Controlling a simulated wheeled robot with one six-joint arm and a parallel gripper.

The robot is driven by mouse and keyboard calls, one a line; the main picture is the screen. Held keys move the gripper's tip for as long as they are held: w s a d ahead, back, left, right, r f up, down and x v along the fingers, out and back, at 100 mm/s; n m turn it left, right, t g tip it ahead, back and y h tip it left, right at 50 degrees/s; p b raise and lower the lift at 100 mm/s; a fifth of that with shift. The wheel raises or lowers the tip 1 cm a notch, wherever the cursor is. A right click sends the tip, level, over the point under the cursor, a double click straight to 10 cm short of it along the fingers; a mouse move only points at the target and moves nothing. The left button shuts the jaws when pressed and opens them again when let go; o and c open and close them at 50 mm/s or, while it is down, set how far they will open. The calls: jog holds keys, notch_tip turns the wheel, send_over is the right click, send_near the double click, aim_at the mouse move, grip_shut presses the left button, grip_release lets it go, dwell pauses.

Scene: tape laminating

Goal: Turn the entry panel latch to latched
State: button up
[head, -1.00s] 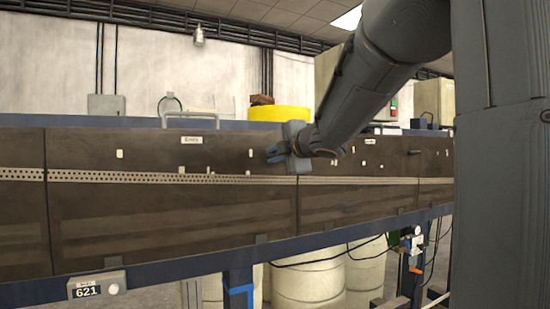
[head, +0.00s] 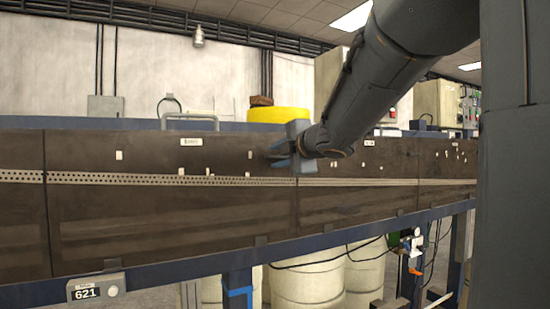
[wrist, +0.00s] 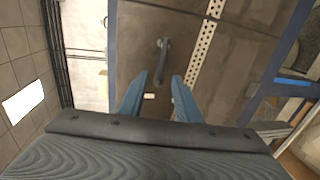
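A dark latch handle (wrist: 162,60) stands out from the brown panel face in the wrist view. It lies roughly along the perforated strip (wrist: 203,45), a little at an angle to it. My gripper (wrist: 158,85) is open, its two blue fingers apart. The handle's near end shows in the gap between the fingertips and most of it lies beyond them; I see no contact. In the head view my gripper (head: 276,155) is close to the brown panel (head: 110,220), above the perforated strip, pointing left. I cannot make out the latch there.
A metal bar handle (head: 190,117) stands on the top edge. Small white tags (head: 119,155) dot the panel. A blue rail (head: 200,267) runs below, with a box marked 621 (head: 97,287). A yellow round object (head: 278,114) is behind the panel.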

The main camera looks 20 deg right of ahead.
jog(key=s, duration=0.2)
jog(key=s+r, duration=0.1)
jog(key=s, duration=0.2)
jog(key=shift+s, duration=0.15)
jog(key=s+a+f+m+g+h, duration=0.25)
jog(key=f+m, duration=0.35)
jog(key=f, duration=0.7)
jog(key=s+a+f+m+g+h, duration=0.1)
jog(key=f+m+g, duration=0.4)
jog(key=f, duration=0.8)
jog(key=s+a+f+m+g+y, duration=0.1)
jog(key=s+a+f+m+g, duration=0.2)
jog(key=s+f, duration=0.6)
jog(key=s+a+f+m+g+y, duration=0.2)
jog(key=s+a+f+m+g, duration=0.2)
jog(key=s+a+f, duration=0.4)
jog(key=s+f+g, duration=0.1)
jog(key=s, duration=0.2)
jog(key=shift+a+f+m, duration=0.3)
jog(key=shift+f, duration=0.05)
